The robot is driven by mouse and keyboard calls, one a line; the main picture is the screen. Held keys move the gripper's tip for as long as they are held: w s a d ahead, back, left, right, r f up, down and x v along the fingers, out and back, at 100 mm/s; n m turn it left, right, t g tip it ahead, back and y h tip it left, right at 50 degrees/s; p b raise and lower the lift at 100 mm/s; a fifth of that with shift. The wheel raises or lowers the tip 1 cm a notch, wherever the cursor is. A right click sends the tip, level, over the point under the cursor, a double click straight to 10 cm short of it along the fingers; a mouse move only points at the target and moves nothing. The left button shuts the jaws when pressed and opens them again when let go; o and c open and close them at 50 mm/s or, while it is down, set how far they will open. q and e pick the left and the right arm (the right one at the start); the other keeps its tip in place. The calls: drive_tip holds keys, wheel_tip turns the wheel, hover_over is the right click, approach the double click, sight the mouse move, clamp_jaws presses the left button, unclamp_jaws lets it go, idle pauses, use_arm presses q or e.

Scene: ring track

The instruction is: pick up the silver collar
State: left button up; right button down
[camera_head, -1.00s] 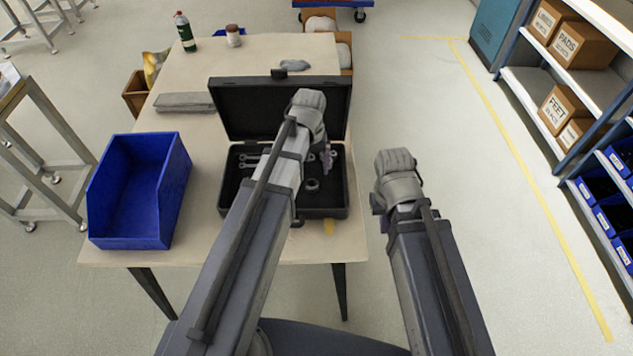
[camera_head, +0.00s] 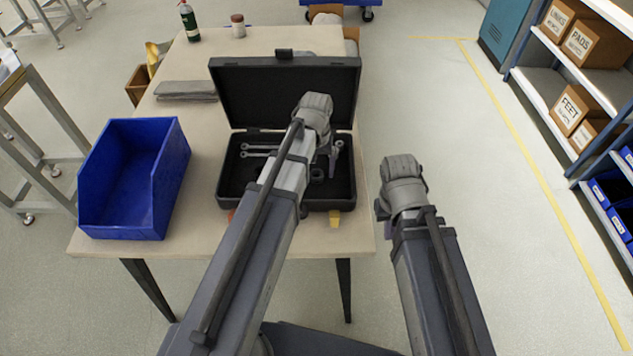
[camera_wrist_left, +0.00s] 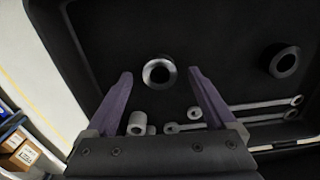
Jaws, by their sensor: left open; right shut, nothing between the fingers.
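The silver collar (camera_wrist_left: 159,73) is a short ring with a bright rim, lying on the dark floor of the open black case (camera_head: 340,199). In the left wrist view it sits beyond and between the fingertips of my left gripper (camera_wrist_left: 160,78), which is open with nothing held. In the head view my left wrist hangs over the case and hides much of its right half.
A second, darker ring (camera_wrist_left: 283,62), a small pale cylinder (camera_wrist_left: 138,122) and several wrenches (camera_wrist_left: 240,106) lie in the case. The raised lid (camera_head: 240,90) stands behind. A blue bin (camera_head: 115,215) is on the table's left. A bottle (camera_head: 189,22) and jar (camera_head: 238,26) stand far back.

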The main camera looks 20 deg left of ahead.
use_arm(q)
drive_tip(key=shift+f, duration=0.45)
drive_tip(key=shift+r, duration=0.1)
clamp_jaws()
